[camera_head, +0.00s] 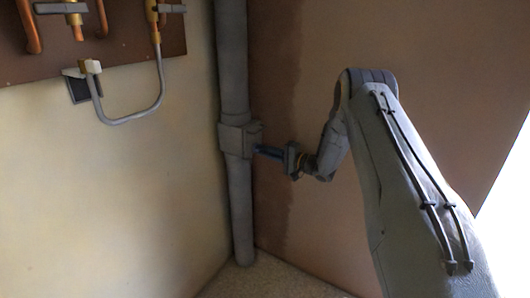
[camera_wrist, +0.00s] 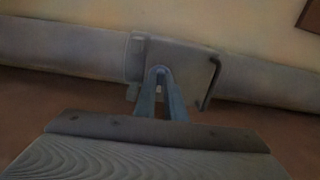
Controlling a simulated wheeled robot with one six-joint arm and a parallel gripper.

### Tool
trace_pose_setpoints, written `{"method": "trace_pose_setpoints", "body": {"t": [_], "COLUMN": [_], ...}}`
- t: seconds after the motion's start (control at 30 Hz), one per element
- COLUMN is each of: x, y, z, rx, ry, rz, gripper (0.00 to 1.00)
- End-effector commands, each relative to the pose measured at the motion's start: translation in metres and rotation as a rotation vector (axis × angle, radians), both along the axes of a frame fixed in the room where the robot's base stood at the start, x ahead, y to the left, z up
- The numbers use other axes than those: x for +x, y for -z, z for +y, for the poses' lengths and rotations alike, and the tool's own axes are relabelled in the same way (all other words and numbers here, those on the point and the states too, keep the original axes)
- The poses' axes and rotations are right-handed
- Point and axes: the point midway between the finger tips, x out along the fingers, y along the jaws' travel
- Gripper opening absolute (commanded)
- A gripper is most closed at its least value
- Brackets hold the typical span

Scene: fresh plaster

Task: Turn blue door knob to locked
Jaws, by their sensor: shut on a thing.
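A grey box (camera_head: 236,139) sits on the vertical grey pipe in the corner. It also shows in the wrist view (camera_wrist: 185,62), with a flat plate on its face. My gripper (camera_head: 258,149) reaches it from the right. In the wrist view my gripper's blue-grey fingers (camera_wrist: 160,74) come together at the lower middle of the plate. They are shut on the blue door knob (camera_wrist: 160,71), of which only a small bluish bit shows between the tips. The fingers hide the rest, so I cannot tell how far the knob is turned.
The grey pipe (camera_head: 232,60) runs down the corner between a cream wall (camera_head: 120,190) and a brown wall (camera_head: 310,60). A brown panel with copper pipes (camera_head: 130,45) and a grey hose (camera_head: 130,118) is at the upper left. Bare floor (camera_head: 270,284) lies below.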

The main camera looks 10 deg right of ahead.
Motion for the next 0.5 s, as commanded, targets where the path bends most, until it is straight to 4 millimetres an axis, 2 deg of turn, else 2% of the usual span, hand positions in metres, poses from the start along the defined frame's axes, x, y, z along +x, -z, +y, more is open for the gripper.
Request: {"method": "trace_pose_setpoints", "body": {"t": [0.5], "x": [0.0007], "y": [-0.0009], "z": [-0.0007], "rx": [0.031], "ry": [0.002], "rz": [0.03], "gripper": [0.0]}}
